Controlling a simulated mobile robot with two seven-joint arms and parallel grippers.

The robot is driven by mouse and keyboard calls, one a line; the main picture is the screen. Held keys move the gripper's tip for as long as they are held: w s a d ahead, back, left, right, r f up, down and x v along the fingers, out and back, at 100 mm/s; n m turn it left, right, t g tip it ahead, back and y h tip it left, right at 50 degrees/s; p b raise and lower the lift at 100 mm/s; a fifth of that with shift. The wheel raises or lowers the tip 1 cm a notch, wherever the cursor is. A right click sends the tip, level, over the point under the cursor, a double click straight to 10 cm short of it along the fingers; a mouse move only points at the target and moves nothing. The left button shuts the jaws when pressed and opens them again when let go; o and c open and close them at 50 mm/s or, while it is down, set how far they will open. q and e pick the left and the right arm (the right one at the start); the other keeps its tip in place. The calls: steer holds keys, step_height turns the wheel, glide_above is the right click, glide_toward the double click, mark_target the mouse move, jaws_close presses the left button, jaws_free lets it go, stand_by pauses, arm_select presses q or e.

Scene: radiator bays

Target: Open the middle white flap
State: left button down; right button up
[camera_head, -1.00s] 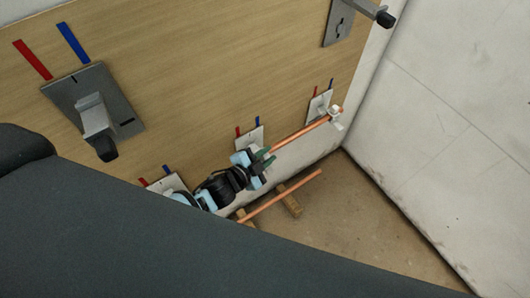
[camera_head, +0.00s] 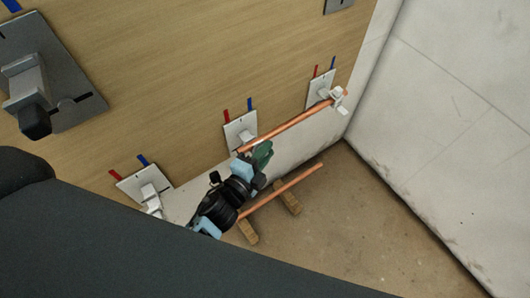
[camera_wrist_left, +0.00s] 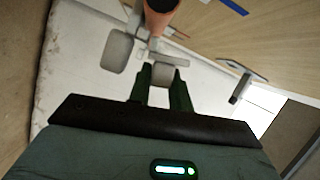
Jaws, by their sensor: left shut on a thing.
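Three white plates with clamps sit along the lower edge of the wooden wall. The middle white plate (camera_head: 240,131) is partly covered by my left gripper (camera_head: 262,153), which is just below and right of it. In the left wrist view, the green fingers (camera_wrist_left: 163,84) are shut on a small pale piece (camera_wrist_left: 163,73), seemingly the middle white flap. A pale rounded block (camera_wrist_left: 117,50) is beside it, left of the fingers. A copper pipe (camera_head: 292,128) runs from the middle plate to the right clamp (camera_head: 338,97). My right gripper is not in view.
A second copper pipe (camera_head: 285,191) lies on wooden blocks (camera_head: 288,197) on the floor. The left white plate (camera_head: 143,183) is near my arm. A large grey bracket (camera_head: 38,85) is at upper left. A white wall (camera_head: 455,100) bounds the right; the floor before it is clear.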

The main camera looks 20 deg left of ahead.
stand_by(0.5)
arm_select(q)
steer(key=c, duration=1.3)
jaws_free()
steer(key=shift+v, duration=3.9)
